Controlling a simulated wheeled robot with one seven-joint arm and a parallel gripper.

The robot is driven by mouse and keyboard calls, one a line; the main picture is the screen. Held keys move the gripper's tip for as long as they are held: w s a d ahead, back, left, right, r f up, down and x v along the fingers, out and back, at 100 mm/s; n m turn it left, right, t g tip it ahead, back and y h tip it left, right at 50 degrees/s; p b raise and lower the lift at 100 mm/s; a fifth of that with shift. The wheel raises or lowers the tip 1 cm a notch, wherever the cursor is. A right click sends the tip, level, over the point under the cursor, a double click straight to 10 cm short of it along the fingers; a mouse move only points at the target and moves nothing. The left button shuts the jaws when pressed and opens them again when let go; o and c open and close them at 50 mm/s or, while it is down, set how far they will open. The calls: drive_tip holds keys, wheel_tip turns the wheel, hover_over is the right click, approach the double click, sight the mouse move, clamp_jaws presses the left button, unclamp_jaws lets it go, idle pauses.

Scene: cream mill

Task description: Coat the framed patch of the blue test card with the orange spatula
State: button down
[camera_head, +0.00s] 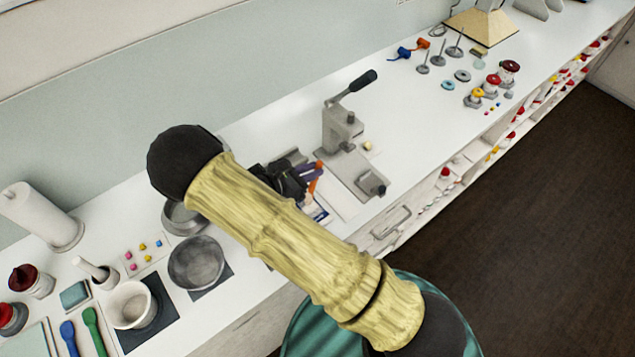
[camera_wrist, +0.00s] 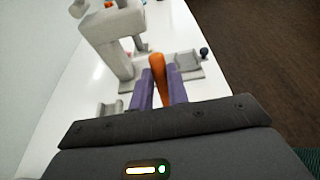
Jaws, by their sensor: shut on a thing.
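My gripper (camera_head: 308,172) is over the white counter in front of the grey lever press, its purple fingers pointing towards the press. In the wrist view the fingers are shut on the orange spatula (camera_wrist: 158,70), whose rounded orange end stands up between them. In the head view a sliver of the orange spatula (camera_head: 315,180) shows beside the fingers. A small blue and white piece (camera_head: 319,213), perhaps the blue test card, shows just below the gripper, mostly hidden by my arm. Its framed patch cannot be made out, nor whether the spatula touches it.
The lever press (camera_head: 340,128) stands close beyond the gripper. A grey bowl (camera_head: 196,262), a mortar (camera_head: 130,305), a blue spatula (camera_head: 69,338) and a green spatula (camera_head: 94,330) are at the left.

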drive_tip(key=shift+w+a, duration=0.35)
drive_tip(key=shift+w, duration=0.1)
drive_tip(key=shift+s+d, duration=0.45)
drive_tip(key=shift+s, duration=0.2)
drive_tip(key=shift+s+d, duration=0.4)
drive_tip(key=shift+s, duration=0.2)
drive_tip(key=shift+s+d, duration=0.45)
drive_tip(key=shift+s, duration=0.15)
drive_tip(key=shift+s+d, duration=0.4)
drive_tip(key=shift+s, duration=0.2)
drive_tip(key=shift+w+a, duration=0.45)
drive_tip(key=shift+w, duration=0.15)
drive_tip(key=shift+w+a, duration=0.4)
drive_tip(key=shift+w, duration=0.2)
drive_tip(key=shift+w+a, duration=0.1)
